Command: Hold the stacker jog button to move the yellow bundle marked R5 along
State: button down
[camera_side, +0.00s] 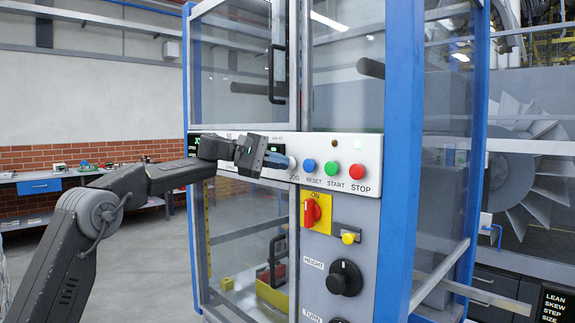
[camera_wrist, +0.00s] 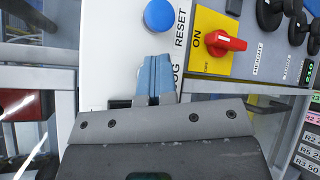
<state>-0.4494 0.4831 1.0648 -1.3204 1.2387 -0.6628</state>
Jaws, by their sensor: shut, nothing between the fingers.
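The stacker's white button panel (camera_side: 325,150) carries the JOG button (camera_side: 291,163), with blue, green and red buttons to its right. My gripper (camera_side: 283,161) is shut and empty, its blue-grey fingertips at the JOG button. In the wrist view the closed fingers (camera_wrist: 155,62) lie over the JOG label and hide the button. I cannot tell whether they touch or press it. I see no bundle that I can identify as the yellow one marked R5.
A red switch (camera_side: 312,212) on a yellow ON plate, a small yellow knob (camera_side: 349,238) and a black HEIGHT knob (camera_side: 346,278) sit below the buttons. A black door handle (camera_side: 272,75) stands out above my gripper. A blue post (camera_side: 400,150) edges the machine.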

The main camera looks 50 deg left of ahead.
jog(key=shift+s, duration=0.85)
jog(key=shift+s, duration=0.1)
jog(key=s, duration=0.5)
dwell(1.0)
jog(key=s+d+f+m+g+y, duration=0.4)
jog(key=s+d+f+m, duration=0.3)
jog(key=s+d, duration=0.5)
jog(key=s+d+f+m+g+y, duration=0.1)
jog(key=s+f+m+y, duration=0.5)
jog(key=s+f, duration=1.1)
jog(key=m, duration=0.2)
jog(key=shift+s+d+m+y, duration=0.25)
jog(key=shift+m+y, duration=0.05)
